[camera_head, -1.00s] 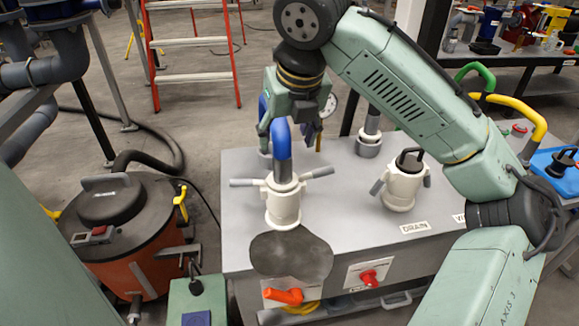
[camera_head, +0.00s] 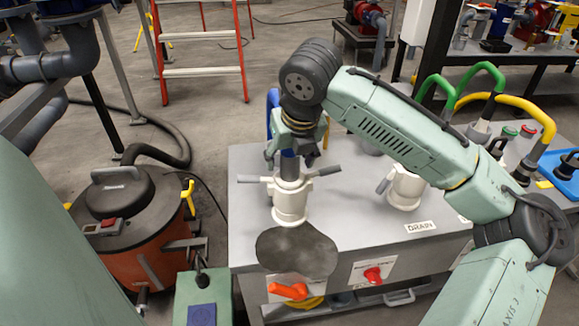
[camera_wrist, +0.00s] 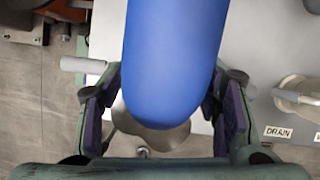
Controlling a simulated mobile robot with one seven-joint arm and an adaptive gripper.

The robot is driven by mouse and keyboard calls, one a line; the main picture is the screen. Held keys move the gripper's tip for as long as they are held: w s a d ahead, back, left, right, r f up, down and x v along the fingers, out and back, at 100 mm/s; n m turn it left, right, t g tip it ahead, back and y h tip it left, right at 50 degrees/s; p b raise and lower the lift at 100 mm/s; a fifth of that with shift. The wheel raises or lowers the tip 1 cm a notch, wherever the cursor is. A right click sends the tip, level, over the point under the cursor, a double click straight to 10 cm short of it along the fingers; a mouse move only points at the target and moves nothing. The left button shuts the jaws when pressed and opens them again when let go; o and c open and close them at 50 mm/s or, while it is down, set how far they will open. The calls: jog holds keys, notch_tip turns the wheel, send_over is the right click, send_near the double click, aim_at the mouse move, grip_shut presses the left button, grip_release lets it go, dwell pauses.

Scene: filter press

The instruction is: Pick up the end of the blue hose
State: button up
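The blue hose (camera_wrist: 172,60) fills the upper middle of the wrist view. In the head view, part of the blue hose (camera_head: 273,102) shows behind my gripper. Its grey end (camera_head: 289,170) stands upright in a white coupling (camera_head: 290,200) with two grey side levers, on the grey bench. My gripper (camera_head: 291,152) is at the hose just above the coupling. In the wrist view, the dark pads of my gripper (camera_wrist: 165,118) stand on either side of the hose. They are open, with a visible gap on the left; contact on the right is unclear.
A second white coupling (camera_head: 405,188) stands to the right, partly behind my arm. An orange handle (camera_head: 289,291) and a red knob (camera_head: 373,275) are on the bench front. An orange drum (camera_head: 130,235) stands at left. Green and yellow hoses (camera_head: 515,105) are at right.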

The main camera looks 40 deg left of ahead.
grip_shut()
dwell(0.6)
